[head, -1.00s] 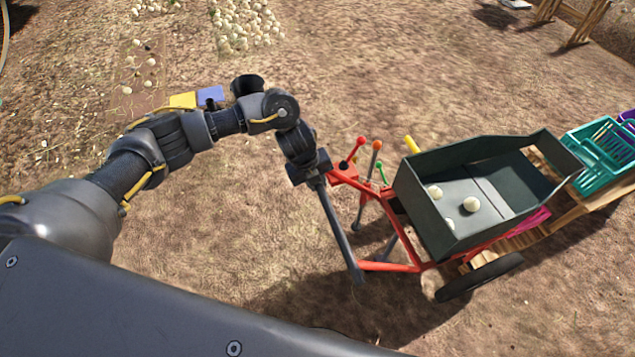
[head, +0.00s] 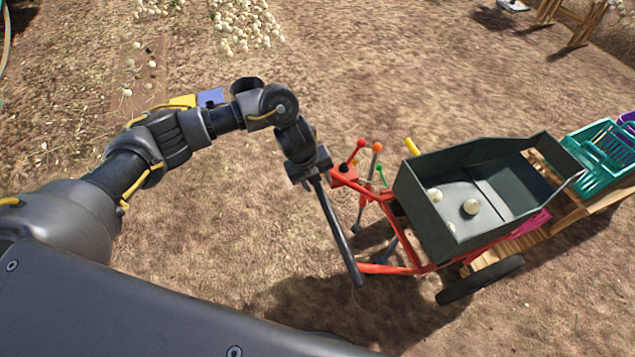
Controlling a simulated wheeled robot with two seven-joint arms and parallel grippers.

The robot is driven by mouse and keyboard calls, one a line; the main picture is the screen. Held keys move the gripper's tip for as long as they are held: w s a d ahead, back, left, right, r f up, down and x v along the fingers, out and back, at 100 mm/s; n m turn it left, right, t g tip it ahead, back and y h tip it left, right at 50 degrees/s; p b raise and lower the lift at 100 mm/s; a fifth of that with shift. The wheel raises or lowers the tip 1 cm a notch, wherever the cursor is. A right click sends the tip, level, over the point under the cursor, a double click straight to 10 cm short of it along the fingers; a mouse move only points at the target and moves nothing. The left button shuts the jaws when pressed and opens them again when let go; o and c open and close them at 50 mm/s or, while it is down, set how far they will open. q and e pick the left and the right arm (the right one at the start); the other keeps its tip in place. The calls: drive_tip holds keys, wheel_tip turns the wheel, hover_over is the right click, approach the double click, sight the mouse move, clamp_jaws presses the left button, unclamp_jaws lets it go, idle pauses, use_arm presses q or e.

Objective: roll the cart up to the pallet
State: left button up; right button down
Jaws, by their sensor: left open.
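The cart has a dark green-grey box (head: 480,200) on a red frame (head: 400,268) with a black wheel (head: 480,281). A dark handle bar (head: 342,235) crosses its front end. My left gripper (head: 314,172) is at the upper end of this bar. Its jaws are open, and the fingers are hard to make out. A few pale onions (head: 471,207) lie in the box. The wooden pallet (head: 596,204) is at the right, right behind the cart and partly hidden by it. The picture does not show whether they touch. My right gripper is out of view.
A teal crate (head: 600,150) stands on the pallet. Levers with red, orange and green knobs (head: 376,148) rise near the handle. Onions lie in a pile (head: 245,25) at the top. A wooden stand (head: 573,18) is at the top right.

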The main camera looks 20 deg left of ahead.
use_arm(q)
drive_tip(key=v, duration=0.9)
drive_tip(key=shift+r, duration=0.1)
